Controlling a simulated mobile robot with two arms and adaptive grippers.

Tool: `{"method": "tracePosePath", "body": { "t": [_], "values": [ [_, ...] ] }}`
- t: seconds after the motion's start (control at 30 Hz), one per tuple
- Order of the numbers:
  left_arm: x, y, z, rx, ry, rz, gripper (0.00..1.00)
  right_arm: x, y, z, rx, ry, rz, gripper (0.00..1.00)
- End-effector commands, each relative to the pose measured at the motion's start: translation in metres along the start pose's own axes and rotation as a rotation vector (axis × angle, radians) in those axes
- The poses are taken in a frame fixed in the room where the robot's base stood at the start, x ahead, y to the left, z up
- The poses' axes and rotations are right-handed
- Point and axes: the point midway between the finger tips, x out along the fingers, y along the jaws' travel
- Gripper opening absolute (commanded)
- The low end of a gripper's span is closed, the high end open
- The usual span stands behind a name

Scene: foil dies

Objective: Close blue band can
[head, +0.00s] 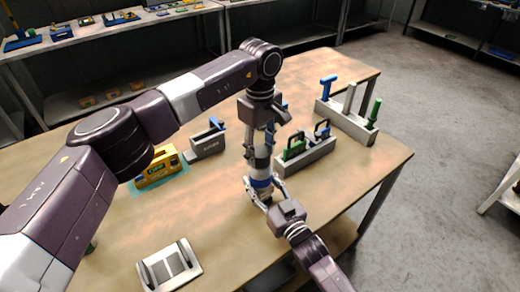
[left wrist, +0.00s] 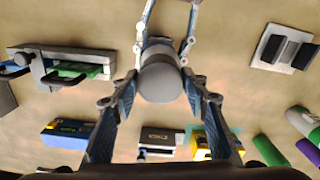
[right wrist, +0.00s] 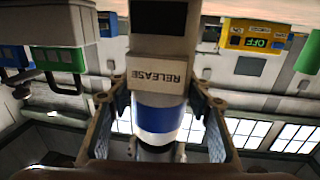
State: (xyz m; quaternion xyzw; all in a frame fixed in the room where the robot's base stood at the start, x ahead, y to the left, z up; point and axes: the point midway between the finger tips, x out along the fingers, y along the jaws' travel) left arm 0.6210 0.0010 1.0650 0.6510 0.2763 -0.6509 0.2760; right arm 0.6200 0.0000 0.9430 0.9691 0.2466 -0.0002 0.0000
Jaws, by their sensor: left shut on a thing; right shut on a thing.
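The blue band can (head: 261,184) is pale with a wide blue band, and stands roughly upright near the table's middle. The band shows large in the right wrist view (right wrist: 160,118). My right gripper (head: 259,197) is shut on the can from the front, fingers on both sides. My left gripper (head: 263,140) comes down from above and is shut on a grey round lid (left wrist: 160,80), seen between its fingers in the left wrist view. The lid is in line above the can; the fingers hide whether they touch. A pale part reading RELEASE (right wrist: 158,76) shows above the band.
A yellow box (head: 155,168) and a grey box (head: 207,142) stand to the left. A grey holder with green parts (head: 305,155) stands close on the right. A rack (head: 346,122) holds upright tools behind it. A pale tray (head: 168,268) lies front left.

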Motion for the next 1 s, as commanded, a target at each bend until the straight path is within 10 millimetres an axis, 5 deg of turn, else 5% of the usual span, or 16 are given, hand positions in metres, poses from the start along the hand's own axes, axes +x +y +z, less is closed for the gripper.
{"method": "tracePosePath", "body": {
  "t": [0.93,1.0],
  "values": [
    [0.013,0.0,-0.001,0.002,0.0,0.0,0.3,0.0,0.0,0.0,0.0,0.001,0.0,0.02],
    [0.013,0.0,-0.001,0.002,0.0,0.0,0.48,0.0,0.0,0.0,0.0,0.001,0.0,0.02]
  ]
}}
